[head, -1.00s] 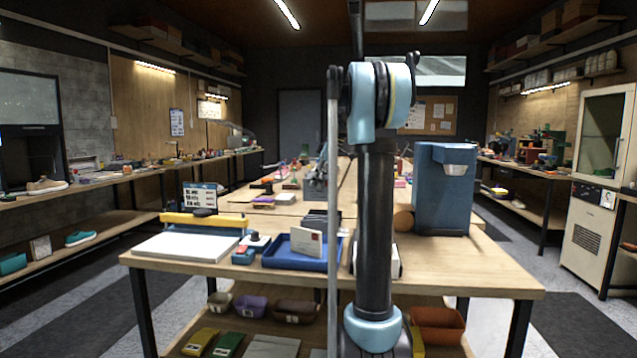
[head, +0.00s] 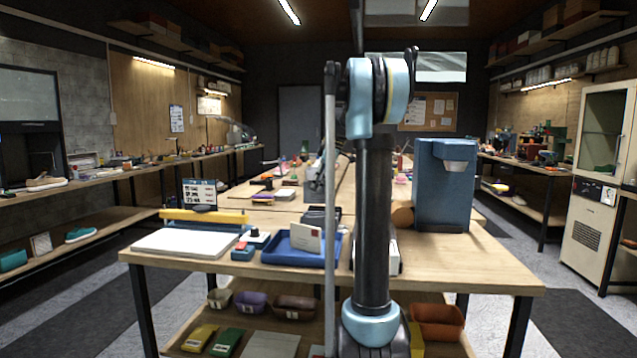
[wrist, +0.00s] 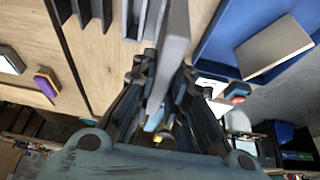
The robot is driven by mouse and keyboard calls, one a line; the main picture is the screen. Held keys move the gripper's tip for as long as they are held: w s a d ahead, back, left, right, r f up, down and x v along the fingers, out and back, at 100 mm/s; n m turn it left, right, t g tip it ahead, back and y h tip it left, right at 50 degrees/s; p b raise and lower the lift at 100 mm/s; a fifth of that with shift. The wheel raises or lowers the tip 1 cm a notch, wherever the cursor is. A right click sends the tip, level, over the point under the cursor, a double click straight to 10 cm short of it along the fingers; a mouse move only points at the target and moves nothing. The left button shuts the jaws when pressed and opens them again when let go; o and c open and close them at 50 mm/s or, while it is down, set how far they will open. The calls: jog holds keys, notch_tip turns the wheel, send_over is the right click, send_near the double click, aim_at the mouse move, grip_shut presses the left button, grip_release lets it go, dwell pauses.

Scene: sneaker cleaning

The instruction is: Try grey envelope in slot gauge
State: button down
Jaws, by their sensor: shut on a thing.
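In the wrist view, the grey envelope (wrist: 176,45) shows nearly edge-on as a long flat strip. My gripper (wrist: 165,78) is shut on it, and the envelope extends out past the fingertips. The dark grey slotted pieces (wrist: 144,14) at the top of the wrist view look like the slot gauge; the envelope is beside them in the picture. I cannot tell whether any of it is inside a slot. In the head view, a dark block (head: 322,214) behind the blue tray may be the same gauge, partly hidden by my arm.
A blue tray (head: 268,253) holds a pale upright envelope (head: 307,238); the tray also shows in the wrist view (wrist: 222,42). A blue machine (head: 445,185) stands to the right. A white board (head: 185,243) lies at left. The bench's right front is bare.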

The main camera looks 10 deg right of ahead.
aim_at(319, 196)
jog(key=shift+f, duration=2.05)
jog(key=shift+f, duration=0.6)
jog(key=shift+r, duration=0.1)
jog(key=shift+r, duration=2.9)
